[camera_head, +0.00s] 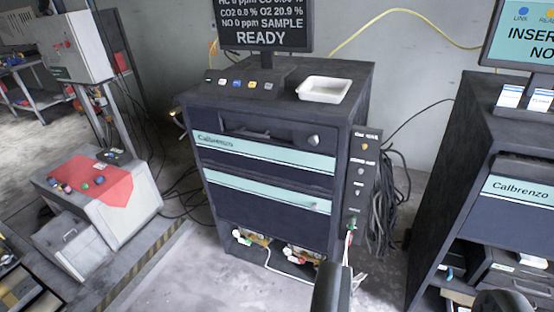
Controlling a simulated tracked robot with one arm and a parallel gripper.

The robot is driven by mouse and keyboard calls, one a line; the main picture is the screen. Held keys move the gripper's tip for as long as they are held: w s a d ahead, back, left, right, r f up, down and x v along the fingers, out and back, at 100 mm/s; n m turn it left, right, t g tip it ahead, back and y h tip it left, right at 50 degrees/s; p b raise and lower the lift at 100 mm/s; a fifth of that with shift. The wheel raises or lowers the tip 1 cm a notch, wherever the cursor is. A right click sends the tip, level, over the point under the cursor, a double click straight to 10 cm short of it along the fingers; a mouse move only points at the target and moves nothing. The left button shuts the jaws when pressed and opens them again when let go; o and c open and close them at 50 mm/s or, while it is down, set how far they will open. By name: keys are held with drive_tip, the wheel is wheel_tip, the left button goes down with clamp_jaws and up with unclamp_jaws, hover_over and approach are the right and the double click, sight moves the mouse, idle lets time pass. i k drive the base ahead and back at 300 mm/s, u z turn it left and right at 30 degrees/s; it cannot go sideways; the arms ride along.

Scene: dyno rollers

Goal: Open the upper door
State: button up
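A dark cabinet (345,105) stands in the middle of the view. Its upper front panel (262,172) carries a pale teal band marked Calbrenzo, with a dark recess above it and a small round knob (313,140) at the upper right. Below it is a second front panel (262,217) with a teal band and a small light handle (319,207) at its right. Both panels look shut. My gripper (415,292) shows as two dark fingers, wide apart, at the bottom edge. It looks open and empty, right of the cabinet front and apart from the panels.
A monitor (262,22) and a white tray (324,89) sit on the cabinet. Gauges (304,255) fill its open bottom. A control strip (360,180) and hanging cables (386,200) are on its right side. Another Calbrenzo cabinet (456,150) stands right. Bare floor lies in front.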

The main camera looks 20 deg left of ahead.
sight(310, 159)
drive_tip(key=u, duration=0.35)
drive_tip(key=k, duration=0.9)
drive_tip(key=u, duration=0.65)
drive_tip(key=i, duration=2.2)
drive_tip(key=z, duration=0.75)
